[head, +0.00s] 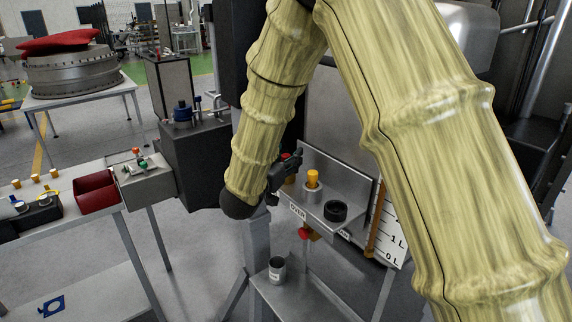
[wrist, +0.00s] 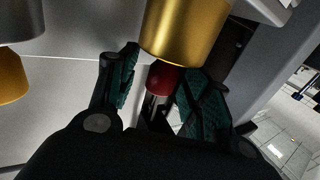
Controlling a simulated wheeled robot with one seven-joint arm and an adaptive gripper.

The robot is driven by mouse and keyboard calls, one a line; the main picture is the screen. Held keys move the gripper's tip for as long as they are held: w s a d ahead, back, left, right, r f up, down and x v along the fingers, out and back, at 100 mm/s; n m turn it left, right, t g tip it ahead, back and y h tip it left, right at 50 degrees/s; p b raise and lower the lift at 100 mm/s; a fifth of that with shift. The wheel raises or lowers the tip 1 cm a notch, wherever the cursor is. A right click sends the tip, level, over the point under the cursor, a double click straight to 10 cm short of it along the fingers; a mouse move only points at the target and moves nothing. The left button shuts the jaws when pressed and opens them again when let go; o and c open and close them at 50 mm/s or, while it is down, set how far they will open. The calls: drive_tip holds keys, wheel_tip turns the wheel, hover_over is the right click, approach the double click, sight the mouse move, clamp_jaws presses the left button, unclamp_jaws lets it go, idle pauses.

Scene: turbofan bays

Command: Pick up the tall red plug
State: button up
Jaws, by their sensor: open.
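A red plug (wrist: 163,78) shows in the wrist view between my two fingers. It sticks out of a gold cylinder (wrist: 185,32), and the picture appears upside down there. My gripper (wrist: 166,92) is open, with a teal-padded finger on each side of the red part; I cannot tell whether either finger touches it. In the head view my gripper (head: 291,163) is at the left end of a small metal shelf, and a bit of the red plug (head: 286,156) shows beside it. The rest of the plug is hidden by my gripper.
A grey cup (head: 277,270) stands on the lower shelf. A red bin (head: 96,191) is at left.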

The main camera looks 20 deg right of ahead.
drive_tip(key=c, duration=1)
drive_tip(key=shift+o, duration=0.2)
